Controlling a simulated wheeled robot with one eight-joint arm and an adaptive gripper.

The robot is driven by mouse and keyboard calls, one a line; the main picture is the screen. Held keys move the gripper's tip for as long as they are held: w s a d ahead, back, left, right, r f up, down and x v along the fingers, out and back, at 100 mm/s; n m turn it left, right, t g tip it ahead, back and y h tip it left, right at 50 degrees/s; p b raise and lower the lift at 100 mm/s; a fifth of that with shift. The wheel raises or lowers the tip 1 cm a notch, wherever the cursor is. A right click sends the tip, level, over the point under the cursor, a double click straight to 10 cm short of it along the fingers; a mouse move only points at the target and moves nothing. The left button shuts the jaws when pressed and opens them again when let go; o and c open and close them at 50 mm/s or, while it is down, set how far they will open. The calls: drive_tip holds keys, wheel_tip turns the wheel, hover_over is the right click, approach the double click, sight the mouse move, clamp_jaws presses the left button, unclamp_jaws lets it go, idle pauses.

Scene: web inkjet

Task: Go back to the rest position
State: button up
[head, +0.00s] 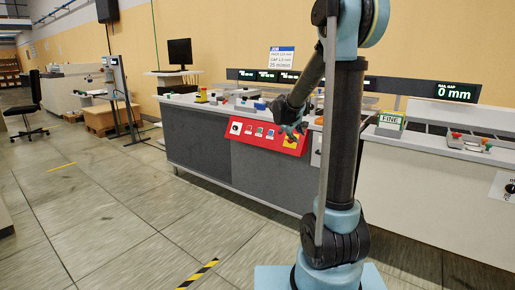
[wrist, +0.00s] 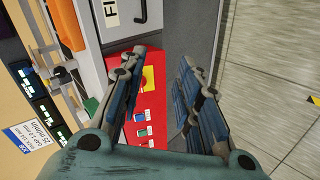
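My gripper (head: 292,117) is in front of the long grey machine (head: 190,138), near its red control panel (head: 249,131). In the wrist view, my gripper (wrist: 165,85) has its two fingers spread apart with a clear gap and nothing between them. The red panel (wrist: 155,120) shows behind the left finger, with coloured buttons and a yellow switch plate (wrist: 149,79). My arm stands upright at the right of centre in the head view and hides part of the machine.
A white cabinet (head: 420,190) with a green box marked FINE (head: 391,121) stands at the right. A black chair (head: 26,108) and a wooden pallet box (head: 105,118) are at the far left. The tiled floor (head: 110,195) at the left is clear, with yellow-black tape (head: 198,273).

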drive_tip(key=s+d+f+m+g+y, duration=0.1)
drive_tip(key=s+d+m+g, duration=0.1)
drive_tip(key=s, duration=1)
drive_tip(key=s+d+f+m+g+y, duration=0.1)
drive_tip(key=s+m, duration=0.1)
drive_tip(key=s, duration=1)
drive_tip(key=s+a+f+m+g+y, duration=0.1)
drive_tip(key=s+f, duration=0.3)
drive_tip(key=s, duration=0.7)
drive_tip(key=s+a+f+m+g+y, duration=0.1)
drive_tip(key=s+f, duration=0.4)
drive_tip(key=s, duration=0.5)
drive_tip(key=shift+s+a+f+m+g+y, duration=0.2)
drive_tip(key=shift+s+a+m+g+y, duration=0.15)
drive_tip(key=shift+a+m+y, duration=0.35)
drive_tip(key=shift+d, duration=0.1)
drive_tip(key=shift+w+f, duration=0.2)
drive_tip(key=shift+w, duration=0.25)
drive_tip(key=shift+o, duration=0.3)
